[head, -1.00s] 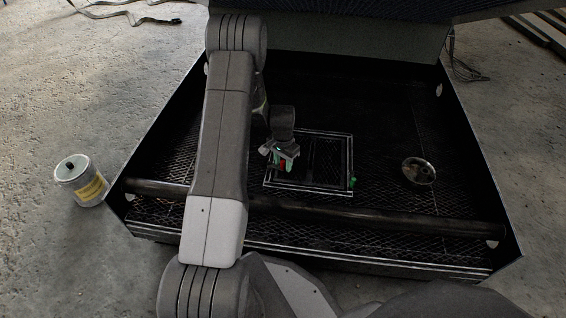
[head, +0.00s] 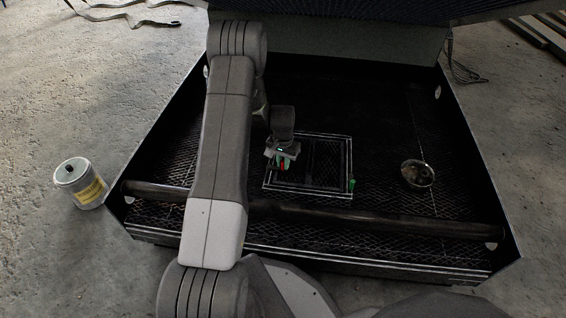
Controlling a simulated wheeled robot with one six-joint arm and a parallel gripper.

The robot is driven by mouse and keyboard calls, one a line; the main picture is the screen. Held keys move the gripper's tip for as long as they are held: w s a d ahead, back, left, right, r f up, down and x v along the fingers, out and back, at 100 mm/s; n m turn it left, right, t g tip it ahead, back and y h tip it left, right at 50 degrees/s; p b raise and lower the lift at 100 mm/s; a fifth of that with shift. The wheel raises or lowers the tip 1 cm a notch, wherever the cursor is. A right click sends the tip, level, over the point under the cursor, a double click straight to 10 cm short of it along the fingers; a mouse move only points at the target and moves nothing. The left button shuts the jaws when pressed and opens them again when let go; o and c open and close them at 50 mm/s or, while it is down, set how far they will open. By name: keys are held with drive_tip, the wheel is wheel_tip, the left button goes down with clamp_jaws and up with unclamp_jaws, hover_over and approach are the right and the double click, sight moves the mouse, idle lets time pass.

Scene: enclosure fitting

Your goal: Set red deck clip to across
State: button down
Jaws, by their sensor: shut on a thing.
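The red deck clip (head: 283,167) is a small red piece at the left part of a white-edged rectangular panel on the dark mesh deck. My gripper (head: 282,160) is over it from above, shut on it, with green-tipped fingers on either side. The fingers and wrist hide most of the clip, so I cannot tell which way it lies. A small green piece (head: 351,184) sits at the panel's right edge. The panel (head: 310,189) lies flat in the dark enclosure.
A dark bar (head: 380,217) crosses the front of the enclosure (head: 478,165). A round metal bowl (head: 417,174) stands on the deck at the right. A can with a yellow label (head: 80,183) stands on the concrete outside at the left. The deck right of the panel is mostly clear.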

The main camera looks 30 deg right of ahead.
sight(283, 161)
drive_tip(key=c, duration=1.4)
unclamp_jaws()
drive_tip(key=shift+r, duration=0.1)
wheel_tip(283, 161, up, 14)
drive_tip(key=p, duration=0.4)
drive_tip(key=shift+f+p, duration=0.2)
drive_tip(key=shift+p, duration=0.15)
drive_tip(key=shift+f, duration=0.15)
wheel_tip(283, 161, down, 14)
drive_tip(key=b, duration=0.5)
drive_tip(key=shift+r+m, duration=0.2)
drive_tip(key=shift+m, duration=0.1)
drive_tip(key=shift+s+a+m, duration=0.15)
drive_tip(key=shift+m, duration=0.15)
